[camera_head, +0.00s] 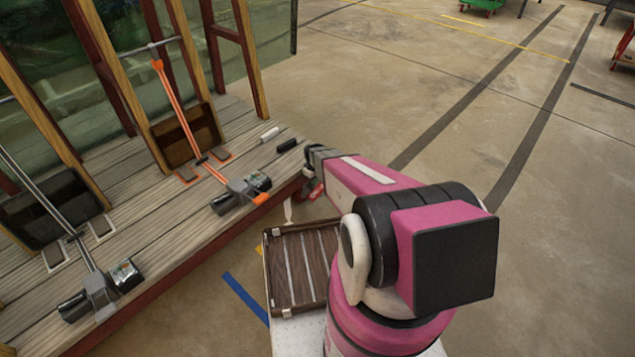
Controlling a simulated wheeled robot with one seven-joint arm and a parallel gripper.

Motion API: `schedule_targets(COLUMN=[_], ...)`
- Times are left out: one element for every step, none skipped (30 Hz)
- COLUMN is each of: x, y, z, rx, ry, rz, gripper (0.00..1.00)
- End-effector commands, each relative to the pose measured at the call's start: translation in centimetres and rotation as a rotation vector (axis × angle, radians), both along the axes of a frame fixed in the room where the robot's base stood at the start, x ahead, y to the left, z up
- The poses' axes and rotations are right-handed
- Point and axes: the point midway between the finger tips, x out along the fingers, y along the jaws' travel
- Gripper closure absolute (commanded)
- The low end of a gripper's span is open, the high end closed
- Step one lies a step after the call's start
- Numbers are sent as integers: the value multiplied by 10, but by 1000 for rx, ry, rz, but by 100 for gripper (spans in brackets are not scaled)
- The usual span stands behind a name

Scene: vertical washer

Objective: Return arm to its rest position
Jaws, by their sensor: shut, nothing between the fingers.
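My pink and black arm (365,175) rises from the lower middle and reaches left to a dark joint near the deck's edge. My gripper (288,212) is mostly hidden behind and below that joint; a narrow pale tip shows over the floor, beside the deck edge and above the brown slatted tray. It is shut, and I see nothing held in it. A small red part (316,191) shows under the arm; I cannot tell what it belongs to.
A wooden deck (190,245) fills the left, with an orange-handled tool (178,110), a grey-handled one (45,195) and a small white cylinder (269,134). The brown slatted tray (268,262) sits close to my arm's base. The concrete floor (540,230) at right is clear.

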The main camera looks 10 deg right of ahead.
Motion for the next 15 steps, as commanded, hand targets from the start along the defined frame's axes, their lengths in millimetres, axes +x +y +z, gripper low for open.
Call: schedule_targets(x=[0, 0, 0, 0, 0, -1, -3, -5, -9, -13, -19, -27, -35, -44, -57], y=[0, 0, 0, 0, 0, 0, 0, 0, 0, 0, 0, 0, 0, 0, 0], z=[0, 0, 0, 0, 0, 2, 5, 9, 17, 25, 35, 52, 67, 82, 105], rx=[0, 0, 0, 0, 0, 0, 0, 1, 0, 0, 0, 0, 1, 1, 1], ry=[0, 0, 0, 0, 0, 0, 0, -1, -1, -1, -1, -4, -4, -4, -6], rz=[0, 0, 0, 0, 0, -2, -6, -12, -22, -34, -50, -75, -98, -125, -164], gripper=[100, 100, 100, 100, 100, 100, 100, 100, 100, 100, 100, 100, 100, 100, 100])
